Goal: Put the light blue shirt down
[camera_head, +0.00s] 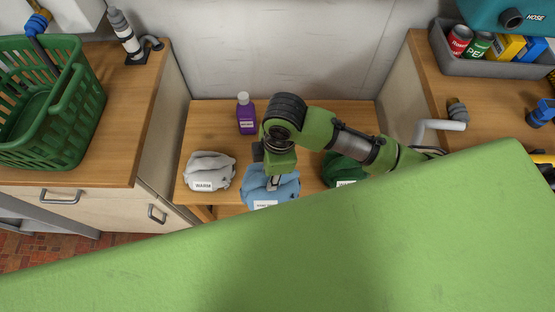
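The light blue shirt (283,189) is a folded bundle with a white label at the front middle of the low wooden table (207,126). My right gripper (272,183) comes in from the right and points down into the top of the shirt. Its fingertips are partly hidden by the cloth and the wrist, so I cannot tell whether they are closed on it. I also cannot tell whether the shirt rests fully on the table. My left gripper is not in view.
A white bundle labelled WARM (207,172) lies left of the shirt. A dark green bundle (344,170) lies right, partly under my arm. A purple bottle (246,117) stands behind. A green basket (83,107) and a grey bin (484,66) stand on the side counters.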

